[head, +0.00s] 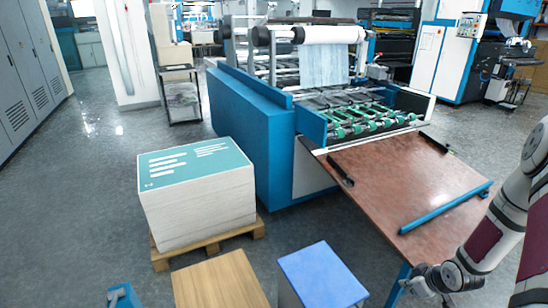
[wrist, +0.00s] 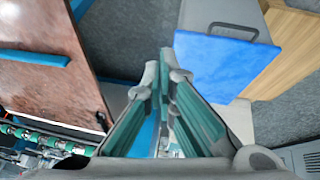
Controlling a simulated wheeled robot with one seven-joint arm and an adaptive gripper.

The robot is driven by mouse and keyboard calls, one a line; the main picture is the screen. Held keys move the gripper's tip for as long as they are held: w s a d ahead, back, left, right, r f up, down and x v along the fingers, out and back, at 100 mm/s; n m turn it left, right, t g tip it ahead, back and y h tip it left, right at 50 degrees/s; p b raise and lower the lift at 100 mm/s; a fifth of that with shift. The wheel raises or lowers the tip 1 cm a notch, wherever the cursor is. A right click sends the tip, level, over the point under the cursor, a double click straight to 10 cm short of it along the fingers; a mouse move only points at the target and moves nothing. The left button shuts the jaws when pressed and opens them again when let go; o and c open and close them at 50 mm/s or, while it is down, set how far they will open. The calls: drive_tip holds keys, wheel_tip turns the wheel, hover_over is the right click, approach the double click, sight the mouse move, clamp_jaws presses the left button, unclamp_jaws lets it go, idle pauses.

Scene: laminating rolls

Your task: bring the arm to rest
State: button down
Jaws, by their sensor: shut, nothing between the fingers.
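My gripper (wrist: 165,62) is shut and empty, its two fingertips together in the middle of the wrist view. In the head view my gripper (head: 412,286) hangs at the lower right, near the front edge of the reddish-brown feed table (head: 400,172). My arm comes in from the right edge and bends down to it. In the wrist view the fingers point toward a gap of floor between the table (wrist: 42,75) on the left and a blue-topped stand (wrist: 212,68) on the right.
A blue bar (head: 445,207) lies on the table. The blue-topped stand (head: 320,276) and a wooden top (head: 222,282) stand at the front. A teal-topped sheet stack (head: 197,205) sits on a pallet (head: 215,243). The laminating machine (head: 245,125) is behind. Floor at left is clear.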

wheel_tip(320, 180, up, 16)
drive_tip(key=w+a+h, duration=0.1)
drive_tip(key=w+h, duration=0.1)
drive_tip(key=w, duration=0.1)
drive_tip(key=s+a+r+m+h, duration=0.15)
drive_tip(key=a+r, duration=0.25)
drive_tip(key=r, duration=0.4)
drive_tip(key=s+a+r+m, duration=0.1)
drive_tip(key=s+a+r, duration=0.2)
drive_tip(key=r, duration=0.5)
drive_tip(key=s+a+r+m+y, duration=0.1)
drive_tip(key=s+a+r, duration=0.5)
drive_tip(key=s+a, duration=0.2)
drive_tip(key=s+a+r+m+y, duration=0.1)
drive_tip(key=s+a+r+y, duration=0.1)
drive_tip(key=s+a+r, duration=0.5)
drive_tip(key=s+a, duration=0.1)
drive_tip(key=s, duration=0.4)
drive_tip(key=shift+s+a+m, duration=0.2)
drive_tip(key=shift+a+m, duration=0.1)
drive_tip(key=shift+m, duration=0.05)
